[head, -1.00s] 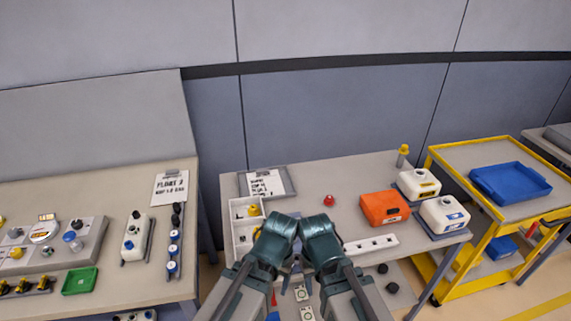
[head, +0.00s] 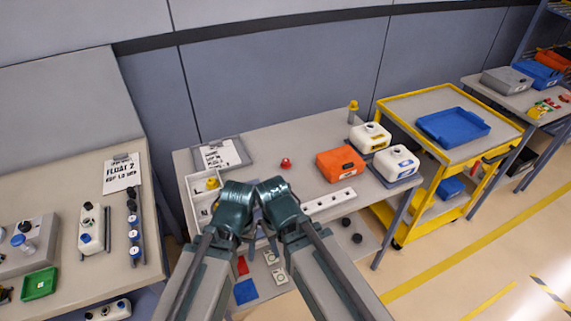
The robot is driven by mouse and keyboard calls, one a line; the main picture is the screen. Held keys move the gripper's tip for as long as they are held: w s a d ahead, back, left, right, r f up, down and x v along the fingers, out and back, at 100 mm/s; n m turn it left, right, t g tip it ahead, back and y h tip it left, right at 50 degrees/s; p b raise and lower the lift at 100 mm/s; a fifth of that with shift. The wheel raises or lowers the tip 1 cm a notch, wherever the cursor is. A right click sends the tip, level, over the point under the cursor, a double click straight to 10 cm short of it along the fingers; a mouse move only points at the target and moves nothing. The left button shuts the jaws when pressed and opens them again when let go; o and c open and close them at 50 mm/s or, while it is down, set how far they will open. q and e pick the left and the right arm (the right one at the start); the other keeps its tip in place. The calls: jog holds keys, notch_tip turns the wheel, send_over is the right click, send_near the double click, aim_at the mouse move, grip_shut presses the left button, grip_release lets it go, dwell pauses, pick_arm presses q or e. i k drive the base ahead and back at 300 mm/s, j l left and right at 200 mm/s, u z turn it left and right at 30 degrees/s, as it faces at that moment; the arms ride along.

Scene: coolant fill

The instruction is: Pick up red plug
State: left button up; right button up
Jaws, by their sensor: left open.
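The red plug (head: 286,162) is small and rounded and stands on the grey middle table (head: 265,148), left of the orange box. My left gripper (head: 250,229) is open, in front of the plug and lower in the picture, apart from it. It is largely hidden by my teal wrist. My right gripper (head: 268,229) is close beside it, and its fingers are too hidden to tell their state.
An orange box (head: 341,163) and white jugs (head: 396,162) stand right of the plug. A white strip with holes (head: 330,201) lies in front. A divided white tray (head: 201,208) holds a yellow piece on the left. A yellow cart (head: 400,100) stands to the right.

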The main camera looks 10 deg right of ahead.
aim_at(286, 163)
jog(key=l+u, duration=0.15)
jog(key=u, duration=0.25)
jog(key=l+u, duration=0.15)
jog(key=u, duration=0.2)
jog(key=i+l+u, duration=0.1)
jog(key=u, duration=0.3)
jog(key=l+u, duration=0.2)
jog(key=u, duration=0.15)
jog(key=k+l+u, duration=0.15)
jog(key=l, duration=0.25)
jog(key=k+l+u, duration=0.2)
jog(key=l, duration=0.25)
jog(key=l+u, duration=0.15)
jog(key=l, duration=0.25)
jog(key=k+l+u, duration=0.2)
jog(key=l, duration=0.2)
jog(key=k+l, duration=0.1)
jog(key=l, duration=0.15)
jog(key=k+l, duration=0.15)
jog(key=l, duration=0.1)
